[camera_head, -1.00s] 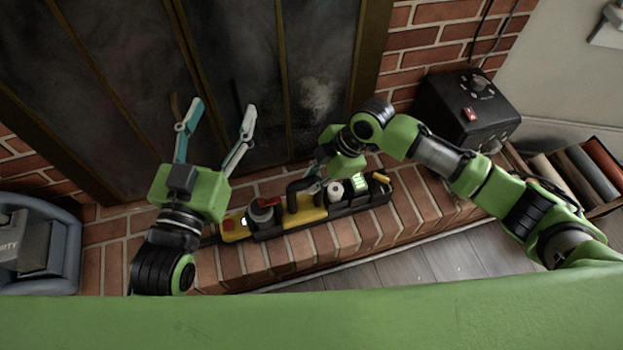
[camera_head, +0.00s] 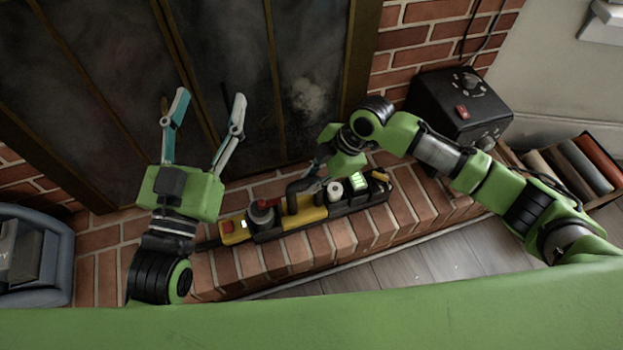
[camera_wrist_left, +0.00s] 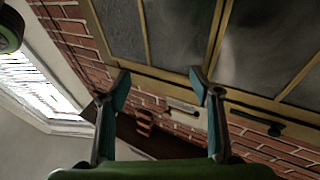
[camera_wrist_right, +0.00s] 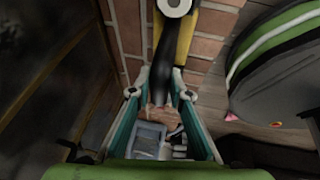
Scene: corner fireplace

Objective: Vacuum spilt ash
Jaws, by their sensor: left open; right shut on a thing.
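A long yellow and black tool, apparently the vacuum (camera_head: 305,215), is at the brick hearth in the head view. It has a black curved handle, a red part and a lit green display. My right gripper (camera_head: 313,172) is at the handle, its fingers partly hidden by the arm. In the right wrist view my right gripper (camera_wrist_right: 158,94) is shut on the black handle (camera_wrist_right: 163,50). My left gripper (camera_head: 209,95) is open and empty before the dark fireplace doors (camera_head: 120,80); it also shows open in the left wrist view (camera_wrist_left: 159,75). I cannot make out spilt ash clearly.
A pale smudge (camera_head: 308,93) shows on the door glass. A black box with knobs (camera_head: 460,105) stands right of the doors, with a crate of books (camera_head: 575,165) beyond. A blue-grey bin (camera_head: 50,260) stands at the left. Grey floorboards (camera_head: 400,265) in front are clear.

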